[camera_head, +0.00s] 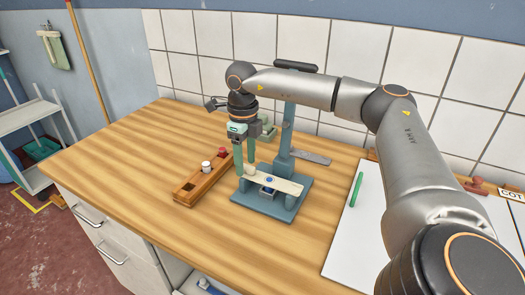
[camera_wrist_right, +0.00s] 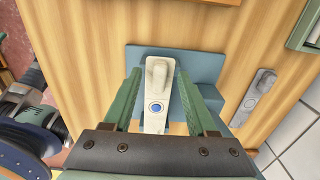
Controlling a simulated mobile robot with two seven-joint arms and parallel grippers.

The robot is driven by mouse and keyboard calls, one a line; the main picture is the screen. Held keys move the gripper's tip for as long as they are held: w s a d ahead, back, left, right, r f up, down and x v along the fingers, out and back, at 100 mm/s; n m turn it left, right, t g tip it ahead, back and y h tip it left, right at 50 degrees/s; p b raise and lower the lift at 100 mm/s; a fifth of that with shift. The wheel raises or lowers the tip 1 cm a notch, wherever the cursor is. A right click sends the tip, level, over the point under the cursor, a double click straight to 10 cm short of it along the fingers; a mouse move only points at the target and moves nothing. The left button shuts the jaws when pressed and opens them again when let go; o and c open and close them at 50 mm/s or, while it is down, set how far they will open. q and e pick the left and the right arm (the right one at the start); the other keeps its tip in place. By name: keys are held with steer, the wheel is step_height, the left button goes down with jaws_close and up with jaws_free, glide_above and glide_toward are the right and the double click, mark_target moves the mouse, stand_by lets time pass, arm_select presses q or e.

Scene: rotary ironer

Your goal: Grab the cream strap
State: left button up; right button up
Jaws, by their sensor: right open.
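The cream strap (camera_head: 278,182) is a flat pale bar with a blue round spot, lying across a blue-teal stand (camera_head: 268,209) on the wooden counter. In the right wrist view the strap (camera_wrist_right: 157,92) runs lengthwise between the fingers of my right gripper (camera_wrist_right: 158,88), with a gap on each side. In the head view my right gripper (camera_head: 245,170) points down at the strap's left end, its fingers open and empty. Whether the fingertips are level with the strap cannot be told. My left gripper does not show.
A wooden rack (camera_head: 196,186) with a white and a red knob stands just left of the stand. A grey plate (camera_head: 312,157) lies behind it. A green pen (camera_head: 356,189) lies on a white sheet (camera_head: 345,240) to the right. The counter's left part is clear.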

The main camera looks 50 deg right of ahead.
steer(key=shift+f, duration=0.5)
jaws_close()
